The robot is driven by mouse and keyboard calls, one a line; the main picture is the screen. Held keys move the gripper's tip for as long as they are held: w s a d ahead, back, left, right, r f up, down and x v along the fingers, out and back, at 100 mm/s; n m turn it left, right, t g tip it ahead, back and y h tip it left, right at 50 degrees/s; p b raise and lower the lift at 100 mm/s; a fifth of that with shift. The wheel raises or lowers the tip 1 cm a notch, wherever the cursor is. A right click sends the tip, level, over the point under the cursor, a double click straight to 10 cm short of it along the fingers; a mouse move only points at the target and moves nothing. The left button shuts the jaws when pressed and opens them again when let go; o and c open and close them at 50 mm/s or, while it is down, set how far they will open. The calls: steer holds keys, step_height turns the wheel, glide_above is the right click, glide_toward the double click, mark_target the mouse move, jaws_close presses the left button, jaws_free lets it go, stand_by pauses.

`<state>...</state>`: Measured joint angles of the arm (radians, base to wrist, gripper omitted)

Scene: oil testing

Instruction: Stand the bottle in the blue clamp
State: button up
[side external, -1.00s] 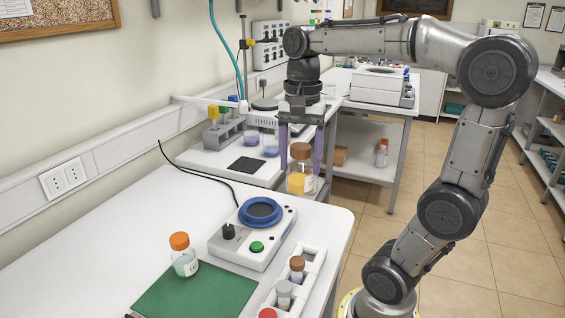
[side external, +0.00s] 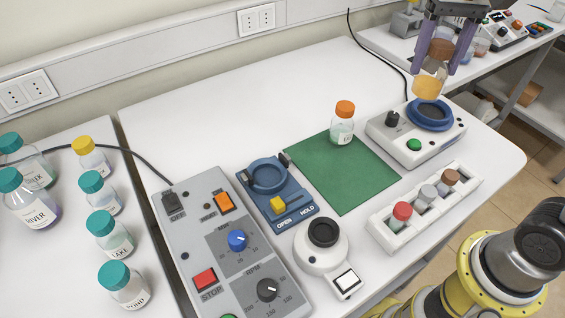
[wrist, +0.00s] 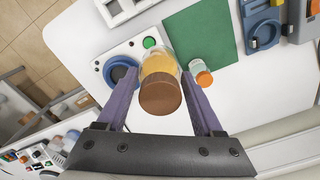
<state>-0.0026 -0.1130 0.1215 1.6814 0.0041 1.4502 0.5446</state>
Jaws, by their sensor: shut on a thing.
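My gripper (side external: 441,48) is shut on a bottle (side external: 428,87) with a brown cap and amber contents. The bottle hangs roughly upright between the purple fingers, in the air near the blue-ringed device. In the wrist view the brown cap (wrist: 160,98) faces the camera, with the amber body (wrist: 158,64) beyond it, between the fingers. The blue clamp (side external: 298,212) stands on the table left of the green mat. Its round holder (side external: 266,172) looks empty. It has a yellow lever (side external: 277,205) and OPEN and HOLD markings. The clamp also shows at the top right of the wrist view (wrist: 262,28).
An orange-capped bottle (side external: 342,128) stands at the back of the green mat (side external: 345,180). The blue-ringed device (side external: 430,117) is right of the mat. A white rack (side external: 410,222) with small vials, a grey control box (side external: 215,225) and a white round device (side external: 322,250) surround the clamp. The back-left table is clear.

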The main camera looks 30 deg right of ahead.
steer(key=a+f+n, duration=0.2)
steer(key=a+n, duration=0.2)
steer(key=a, duration=0.6)
steer(key=a+f+n, duration=0.3)
steer(key=a+n, duration=0.1)
steer(key=a, duration=0.6)
steer(key=shift+w+a+f, duration=1.25)
steer(key=shift+w+f, duration=0.55)
steer(key=shift+f, duration=0.25)
steer(key=shift+w+a+f, duration=1.3)
steer(key=shift+w+f, duration=0.5)
steer(key=shift+f, duration=0.2)
steer(key=shift+w+a+f, duration=1.25)
steer(key=shift+w+f, duration=0.55)
steer(key=shift+f, duration=0.25)
steer(key=shift+f, duration=0.1)
steer(key=o, duration=1.5)
steer(key=shift+f, duration=0.1)
